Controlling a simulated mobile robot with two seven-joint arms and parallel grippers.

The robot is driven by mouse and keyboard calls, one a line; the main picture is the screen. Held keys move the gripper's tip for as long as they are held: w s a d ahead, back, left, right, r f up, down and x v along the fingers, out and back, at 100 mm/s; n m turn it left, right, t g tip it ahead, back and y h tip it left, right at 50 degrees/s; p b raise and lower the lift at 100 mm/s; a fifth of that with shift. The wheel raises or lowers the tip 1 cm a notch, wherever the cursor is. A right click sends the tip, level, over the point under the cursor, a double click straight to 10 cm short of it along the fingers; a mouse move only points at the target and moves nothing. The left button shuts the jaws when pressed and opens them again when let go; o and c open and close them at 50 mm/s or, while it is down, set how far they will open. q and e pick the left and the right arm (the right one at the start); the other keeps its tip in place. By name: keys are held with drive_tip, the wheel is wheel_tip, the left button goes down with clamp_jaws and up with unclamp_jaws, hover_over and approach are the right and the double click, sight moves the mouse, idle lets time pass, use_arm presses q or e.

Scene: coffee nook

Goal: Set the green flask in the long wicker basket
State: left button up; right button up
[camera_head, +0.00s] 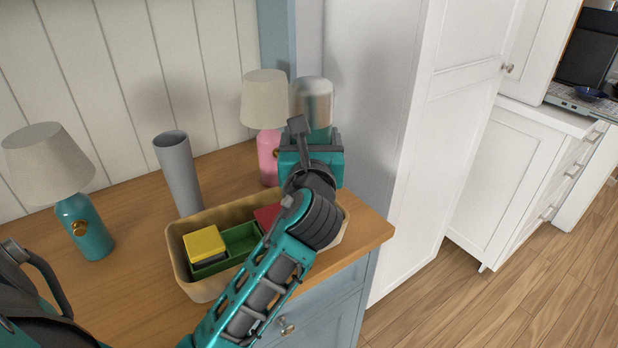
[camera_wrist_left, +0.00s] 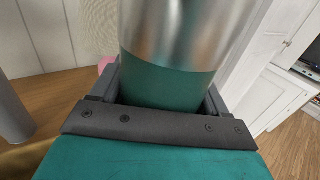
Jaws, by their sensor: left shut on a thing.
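The green flask (camera_head: 314,100), with a shiny metal upper part, stands upright in my left gripper (camera_head: 314,139) above the back right of the counter. In the left wrist view, the flask's green lower body (camera_wrist_left: 168,88) sits between the two fingers of my left gripper (camera_wrist_left: 163,95), which is shut on it. The long wicker basket (camera_head: 177,262) is on the counter, in front of and below the flask. My left arm crosses over its right part and hides some of it. My right gripper is not in view.
The basket holds a yellow block (camera_head: 204,243), a green tray (camera_head: 241,238) and a red item (camera_head: 267,215). A grey cup (camera_head: 179,172), a teal lamp (camera_head: 83,228) and a pink lamp (camera_head: 268,150) stand behind and left. A white cabinet (camera_head: 424,150) rises at right.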

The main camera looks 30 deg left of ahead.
use_arm(q)
drive_tip(key=shift+f+b, duration=1.15)
drive_tip(key=shift+f, duration=2.45)
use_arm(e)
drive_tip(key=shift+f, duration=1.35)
use_arm(q)
drive_tip(key=shift+f, duration=0.1)
drive_tip(key=o, duration=1.3)
drive_tip(key=shift+f, duration=0.1)
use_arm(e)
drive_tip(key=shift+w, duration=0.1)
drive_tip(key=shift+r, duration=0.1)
